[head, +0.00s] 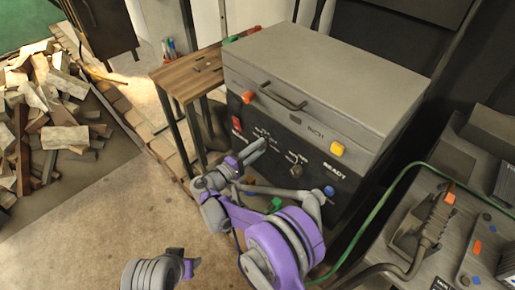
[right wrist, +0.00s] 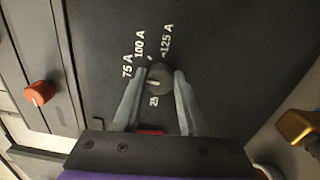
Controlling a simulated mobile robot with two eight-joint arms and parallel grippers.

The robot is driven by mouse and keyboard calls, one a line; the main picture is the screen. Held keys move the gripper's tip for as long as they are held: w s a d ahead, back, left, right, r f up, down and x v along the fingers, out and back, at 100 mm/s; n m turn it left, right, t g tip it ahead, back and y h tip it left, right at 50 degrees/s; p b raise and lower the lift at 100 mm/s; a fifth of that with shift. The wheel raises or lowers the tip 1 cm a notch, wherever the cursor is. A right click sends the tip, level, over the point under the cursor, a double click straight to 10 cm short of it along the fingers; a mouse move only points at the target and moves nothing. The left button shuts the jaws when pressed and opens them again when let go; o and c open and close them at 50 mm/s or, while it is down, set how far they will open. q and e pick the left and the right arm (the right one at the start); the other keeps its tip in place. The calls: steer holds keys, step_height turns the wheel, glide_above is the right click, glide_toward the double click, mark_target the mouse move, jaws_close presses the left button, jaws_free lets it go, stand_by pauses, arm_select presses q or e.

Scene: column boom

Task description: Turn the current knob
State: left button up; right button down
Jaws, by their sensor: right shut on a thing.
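The current knob (right wrist: 158,80) is a small dark round knob on the dark front panel of a grey machine (head: 310,75). In the right wrist view, white labels 75 A, 100 A and 125 A stand around it, turned sideways. My right gripper (right wrist: 158,85) is shut on the knob, one grey finger on each side. The knob's exact setting is too small to read. In the head view, my right gripper (head: 261,146) reaches to the panel, and its fingers hide the knob.
A second dark knob (head: 297,170), a red switch (head: 237,123) and a blue button (head: 329,191) are on the panel. A wooden table (head: 190,75) stands left of the machine. A green cable (head: 370,220) runs at the right. Firewood (head: 60,110) lies far left.

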steer(key=m, duration=0.4)
steer(key=shift+m, duration=0.3)
steer(key=shift+w+m, duration=0.1)
steer(key=shift+m, duration=1.6)
steer(key=shift+c, duration=2.2)
jaws_free()
steer(key=v, duration=1.1)
steer(key=shift+p, duration=0.45)
steer(key=shift+w, duration=0.1)
